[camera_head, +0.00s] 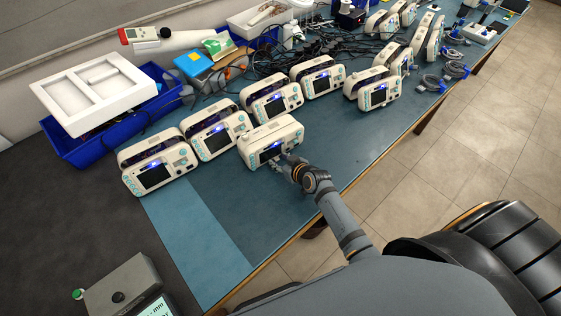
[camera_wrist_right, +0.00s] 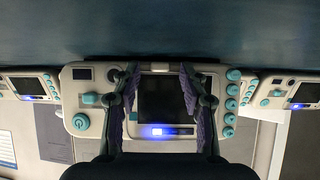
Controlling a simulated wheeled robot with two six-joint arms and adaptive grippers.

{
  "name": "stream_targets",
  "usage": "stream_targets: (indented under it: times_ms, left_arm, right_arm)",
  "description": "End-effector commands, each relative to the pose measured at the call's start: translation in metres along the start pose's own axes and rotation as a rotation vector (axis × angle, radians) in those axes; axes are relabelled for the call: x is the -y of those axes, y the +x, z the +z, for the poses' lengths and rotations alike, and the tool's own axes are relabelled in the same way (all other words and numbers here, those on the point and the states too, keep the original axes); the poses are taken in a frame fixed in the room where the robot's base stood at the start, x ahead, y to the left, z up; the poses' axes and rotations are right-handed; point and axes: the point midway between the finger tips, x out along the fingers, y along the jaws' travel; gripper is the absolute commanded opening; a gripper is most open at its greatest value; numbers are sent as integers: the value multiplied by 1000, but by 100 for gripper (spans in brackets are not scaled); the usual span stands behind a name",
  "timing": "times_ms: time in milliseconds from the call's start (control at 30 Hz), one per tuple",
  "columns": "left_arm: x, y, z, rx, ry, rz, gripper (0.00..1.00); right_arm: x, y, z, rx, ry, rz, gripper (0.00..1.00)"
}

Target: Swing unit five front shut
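A white monitor (camera_head: 278,131) with a dark screen and a blue light stands forward of the back row on the teal table. No unit number is legible, so I cannot tell which is unit five. My right gripper (camera_head: 283,164) is at this monitor's front, low and near its right half. In the right wrist view the monitor's front (camera_wrist_right: 78,92) fills the middle, upside down. My right gripper's fingers (camera_wrist_right: 158,88) are apart, one on each side of the dark screen. I cannot tell whether they touch the front or whether it stands ajar. My left gripper is not in view.
Several similar monitors stand close behind, including one at the left (camera_head: 155,160) and one at the right (camera_head: 377,88). Blue bins (camera_head: 75,152), a white foam tray (camera_head: 128,70) and black cables (camera_head: 305,55) fill the back. The table's front strip (camera_head: 215,225) is clear.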

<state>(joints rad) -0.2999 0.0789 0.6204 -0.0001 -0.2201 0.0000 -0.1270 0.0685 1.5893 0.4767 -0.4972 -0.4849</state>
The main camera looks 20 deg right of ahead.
Motion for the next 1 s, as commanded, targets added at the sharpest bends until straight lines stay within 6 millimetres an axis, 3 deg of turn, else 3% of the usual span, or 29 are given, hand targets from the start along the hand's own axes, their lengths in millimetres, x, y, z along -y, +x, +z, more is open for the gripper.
stream_targets:
  times_ms: [267, 367, 700, 833, 1000]
  left_arm:
    - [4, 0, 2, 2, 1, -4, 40]
    - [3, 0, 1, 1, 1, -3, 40]
    - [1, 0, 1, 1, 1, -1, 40]
    - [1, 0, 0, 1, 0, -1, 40]
    - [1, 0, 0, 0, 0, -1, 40]
  right_arm:
    - [0, -4, 1, 2, 0, 0, 43]
    - [0, -19, 2, 2, -1, 0, 43]
    - [0, -98, 2, 3, -4, -1, 43]
    - [0, -114, 1, 2, -3, 1, 43]
    - [0, -120, 0, 0, 1, -1, 43]
